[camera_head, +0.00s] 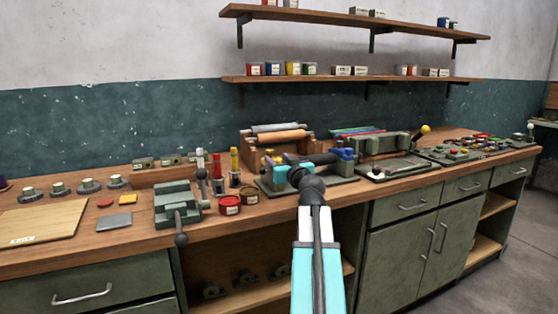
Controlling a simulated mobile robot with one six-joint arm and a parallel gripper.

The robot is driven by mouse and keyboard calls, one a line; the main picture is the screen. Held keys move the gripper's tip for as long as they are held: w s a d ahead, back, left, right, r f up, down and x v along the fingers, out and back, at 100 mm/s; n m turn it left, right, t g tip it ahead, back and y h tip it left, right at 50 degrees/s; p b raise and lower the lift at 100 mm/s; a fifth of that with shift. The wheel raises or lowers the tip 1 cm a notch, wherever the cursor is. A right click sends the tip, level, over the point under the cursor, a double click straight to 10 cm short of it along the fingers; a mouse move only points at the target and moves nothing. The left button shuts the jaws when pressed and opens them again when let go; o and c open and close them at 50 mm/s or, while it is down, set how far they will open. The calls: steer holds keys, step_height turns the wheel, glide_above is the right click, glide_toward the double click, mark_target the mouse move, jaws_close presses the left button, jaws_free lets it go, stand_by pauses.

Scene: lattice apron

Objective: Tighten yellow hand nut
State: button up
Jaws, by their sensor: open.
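A small yellow piece (268,154), likely the yellow hand nut, shows at the left of a dark green bench fixture (345,181). It is small and partly crowded by dark parts, so its thread and seating cannot be made out. A blue knob-like piece (343,154) sits at the fixture's right side. My turquoise and dark arm reaches over the fixture from the front. My gripper (279,160) is open, close beside the yellow piece; its fingers are hard to separate from the fixture, and contact cannot be told.
A roller rack (279,138) is behind. A press with a yellow-ball lever (425,129) stands right. Wall shelves (350,79) hang above. The bench front edge is near my arm.

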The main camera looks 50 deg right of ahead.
steer(key=shift+w+d, duration=0.15)
steer(key=shift+w, duration=0.15)
